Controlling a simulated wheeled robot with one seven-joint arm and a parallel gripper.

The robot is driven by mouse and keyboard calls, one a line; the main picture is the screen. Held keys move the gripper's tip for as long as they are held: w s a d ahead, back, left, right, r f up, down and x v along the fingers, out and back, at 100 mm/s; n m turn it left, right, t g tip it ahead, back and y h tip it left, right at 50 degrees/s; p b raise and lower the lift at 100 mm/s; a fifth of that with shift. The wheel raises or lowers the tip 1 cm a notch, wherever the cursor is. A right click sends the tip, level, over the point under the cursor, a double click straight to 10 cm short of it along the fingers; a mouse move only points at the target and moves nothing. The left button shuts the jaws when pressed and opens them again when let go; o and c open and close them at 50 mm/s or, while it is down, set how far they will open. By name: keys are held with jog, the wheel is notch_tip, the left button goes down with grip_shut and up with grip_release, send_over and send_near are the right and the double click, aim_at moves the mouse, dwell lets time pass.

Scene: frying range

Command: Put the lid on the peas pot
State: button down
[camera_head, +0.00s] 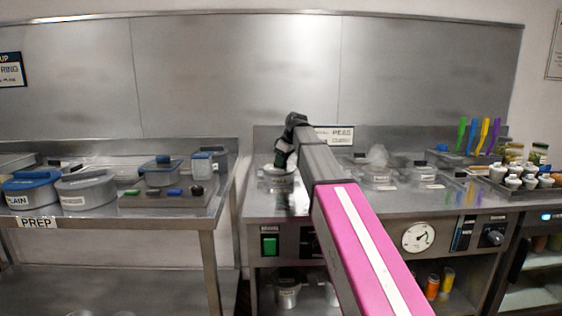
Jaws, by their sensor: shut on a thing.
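My gripper (282,163) is small and dark in the head view, pointing down at the left end of the steel counter. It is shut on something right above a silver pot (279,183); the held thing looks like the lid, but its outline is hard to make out. I cannot tell whether it touches the pot's rim. A sign reading PEAS (342,135) stands at the back of the counter, partly behind my arm. The pot's label is too small to read, and my arm may hide another pot near the sign.
Silver containers (378,180) stand right of my arm. Coloured-handled tools (480,135) and a tray of small tubs (515,181) are at the far right. A separate PREP table (130,207) on the left holds blue-lidded tubs. A gap separates table and counter.

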jog(key=c, duration=0.5)
grip_release()
jog(key=shift+r, duration=0.15)
jog(key=shift+r, duration=3.4)
